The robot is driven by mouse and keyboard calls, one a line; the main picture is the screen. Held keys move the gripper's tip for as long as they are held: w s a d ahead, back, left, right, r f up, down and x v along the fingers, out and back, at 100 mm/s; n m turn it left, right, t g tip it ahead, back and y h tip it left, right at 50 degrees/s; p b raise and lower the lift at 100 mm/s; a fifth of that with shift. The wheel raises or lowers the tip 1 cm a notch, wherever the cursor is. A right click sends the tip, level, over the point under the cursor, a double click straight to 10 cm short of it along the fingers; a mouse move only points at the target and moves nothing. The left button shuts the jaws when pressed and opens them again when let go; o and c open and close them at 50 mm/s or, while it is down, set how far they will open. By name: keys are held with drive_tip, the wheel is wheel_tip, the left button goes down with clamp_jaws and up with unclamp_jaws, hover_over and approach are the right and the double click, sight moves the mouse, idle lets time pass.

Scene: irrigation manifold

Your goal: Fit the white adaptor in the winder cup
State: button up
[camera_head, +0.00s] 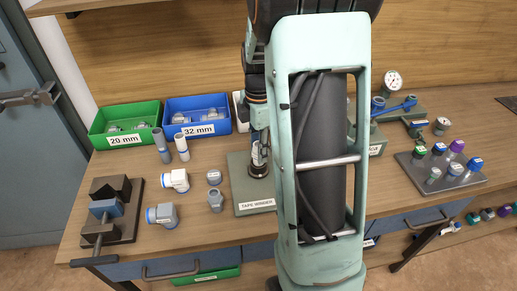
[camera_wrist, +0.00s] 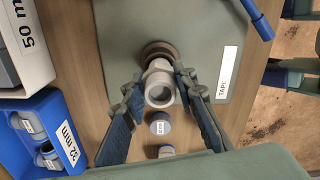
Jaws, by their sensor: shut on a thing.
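The white adaptor (camera_wrist: 160,90), a short pipe piece with an open round end, is between the fingers of my gripper (camera_wrist: 160,78) in the wrist view. My gripper is shut on it. The brown winder cup (camera_wrist: 155,50) shows just behind the adaptor's far end and is partly covered by it. I cannot tell whether the adaptor is inside the cup or just above it. In the head view, my gripper (camera_head: 259,148) is over the green tape winder plate (camera_head: 241,184), largely hidden by my arm.
A green 20 mm bin (camera_head: 124,125) and a blue 32 mm bin (camera_head: 196,115) stand at the back left. Grey fittings (camera_head: 215,200) and white elbows (camera_head: 175,181) stand left of the plate. A dark clamp block (camera_head: 108,212) is farther left, a capped rack (camera_head: 440,172) at right.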

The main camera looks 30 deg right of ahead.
drive_tip(key=shift+f, duration=0.1)
idle(0.4)
drive_tip(key=shift+f+b, duration=0.45)
drive_tip(key=shift+f, duration=0.05)
drive_tip(key=shift+f+b, duration=0.4)
drive_tip(key=shift+f, duration=0.05)
idle(0.6)
idle(0.5)
drive_tip(key=o, duration=1.5)
drive_tip(key=shift+o, duration=0.2)
drive_tip(key=shift+r, duration=0.1)
drive_tip(key=shift+r+p, duration=2.6)
drive_tip(key=shift+r, duration=0.85)
